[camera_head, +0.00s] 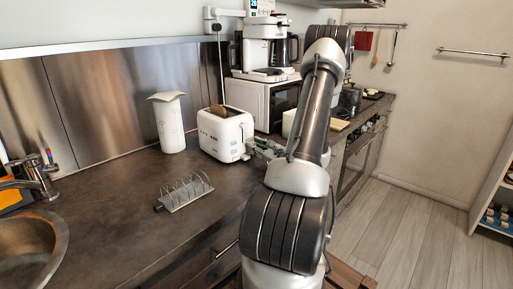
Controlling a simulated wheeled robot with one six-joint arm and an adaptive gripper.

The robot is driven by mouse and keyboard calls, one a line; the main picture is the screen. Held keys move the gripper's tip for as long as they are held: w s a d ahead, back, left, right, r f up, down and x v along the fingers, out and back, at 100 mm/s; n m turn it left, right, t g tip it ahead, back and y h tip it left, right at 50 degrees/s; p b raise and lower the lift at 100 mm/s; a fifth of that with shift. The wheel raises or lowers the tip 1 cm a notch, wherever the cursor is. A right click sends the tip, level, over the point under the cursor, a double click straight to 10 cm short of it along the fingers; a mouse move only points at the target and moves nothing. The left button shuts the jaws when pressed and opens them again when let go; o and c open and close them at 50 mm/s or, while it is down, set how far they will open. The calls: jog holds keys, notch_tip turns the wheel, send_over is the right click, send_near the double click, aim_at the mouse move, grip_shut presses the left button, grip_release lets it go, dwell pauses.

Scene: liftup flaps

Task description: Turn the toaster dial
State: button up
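A white toaster (225,134) stands on the dark counter, with a slice of toast (218,111) showing at its top. My gripper (254,147) is beside the right end of the toaster, partly behind my arm. The gripper is small and dark here, and I cannot tell whether its fingers are open or touch the toaster. The dial cannot be made out; the gripper and arm cover part of that end.
A white paper towel roll (168,122) stands left of the toaster. A metal toast rack (185,192) lies in front. A white microwave (262,101) with a coffee maker (266,50) on top is behind. A sink (28,245) is at left. The counter's front middle is clear.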

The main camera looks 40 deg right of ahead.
grip_shut()
jog(key=shift+m, duration=0.3)
jog(key=m, duration=0.8)
jog(key=shift+d+m, duration=0.1)
jog(key=shift+m, duration=0.2)
jog(key=m, duration=0.3)
jog(key=shift+m+g+y, duration=0.3)
jog(key=m, duration=0.6)
jog(key=shift+d+m, duration=0.1)
jog(key=shift+m, duration=0.3)
jog(key=m+y, duration=0.1)
jog(key=m, duration=0.5)
